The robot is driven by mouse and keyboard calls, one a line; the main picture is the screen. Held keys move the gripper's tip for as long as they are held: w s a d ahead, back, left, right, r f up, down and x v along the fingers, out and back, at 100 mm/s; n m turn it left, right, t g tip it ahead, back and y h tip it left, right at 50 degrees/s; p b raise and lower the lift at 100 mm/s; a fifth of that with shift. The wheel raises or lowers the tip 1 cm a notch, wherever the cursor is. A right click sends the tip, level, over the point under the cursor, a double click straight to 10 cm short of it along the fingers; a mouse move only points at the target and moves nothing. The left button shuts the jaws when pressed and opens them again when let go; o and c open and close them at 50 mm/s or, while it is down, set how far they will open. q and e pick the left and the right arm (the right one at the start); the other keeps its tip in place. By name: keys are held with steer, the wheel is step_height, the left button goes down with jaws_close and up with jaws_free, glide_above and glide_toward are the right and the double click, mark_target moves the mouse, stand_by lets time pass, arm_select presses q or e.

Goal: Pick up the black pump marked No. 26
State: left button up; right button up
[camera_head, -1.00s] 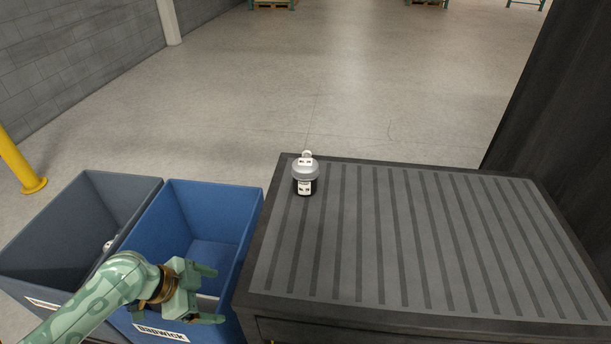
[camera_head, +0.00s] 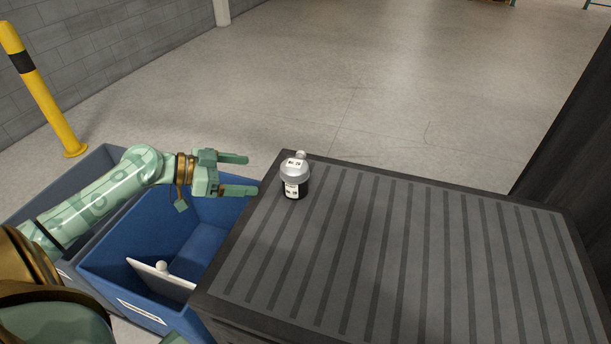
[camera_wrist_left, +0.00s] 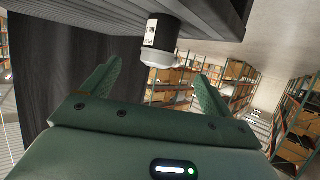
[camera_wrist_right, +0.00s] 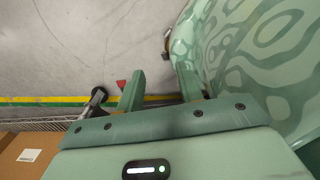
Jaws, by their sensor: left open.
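The pump (camera_head: 294,174) stands upright near the far left corner of the ribbed table top, with a black body, a silver-grey domed top and white labels. The top label seems to read No. 26. My left gripper (camera_head: 252,175) is open and empty, just left of the pump, its fingers pointing at it without touching. In the left wrist view the pump (camera_wrist_left: 160,42) appears upside down ahead of the spread fingers (camera_wrist_left: 158,82). My right gripper (camera_wrist_right: 160,80) shows only in its own wrist view, fingers apart and empty.
The dark table (camera_head: 400,240) is otherwise bare. A blue bin (camera_head: 120,285) stands against its left side, holding a white flat part (camera_head: 160,274). A grey bin (camera_head: 97,162) is beyond it. A yellow post (camera_head: 50,100) stands at the left. A dark wall rises at the right.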

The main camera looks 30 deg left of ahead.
mark_target(295, 175)
arm_select(q)
steer(key=b+x, duration=0.1)
steer(key=x, duration=0.7)
steer(key=shift+a, duration=0.1)
steer(key=shift+w+d+f, duration=0.2)
steer(key=shift+w+d, duration=0.15)
steer(key=x, duration=0.4)
steer(key=shift+r+b, duration=0.25)
steer(key=shift+b, duration=0.05)
steer(key=shift+w+d+f, duration=0.2)
steer(key=shift+w+d, duration=0.1)
steer(key=shift+w, duration=0.05)
arm_select(e)
steer(key=shift+s+a+f, duration=0.25)
steer(key=shift+s+f, duration=0.15)
steer(key=shift+f, duration=0.1)
steer(key=shift+s+a+f, duration=0.2)
steer(key=shift+s+f, duration=0.2)
steer(key=shift+f, duration=0.1)
arm_select(q)
steer(key=shift+c, duration=0.4)
steer(key=c, duration=1)
steer(key=shift+r, duration=0.1)
steer(key=c, duration=0.4)
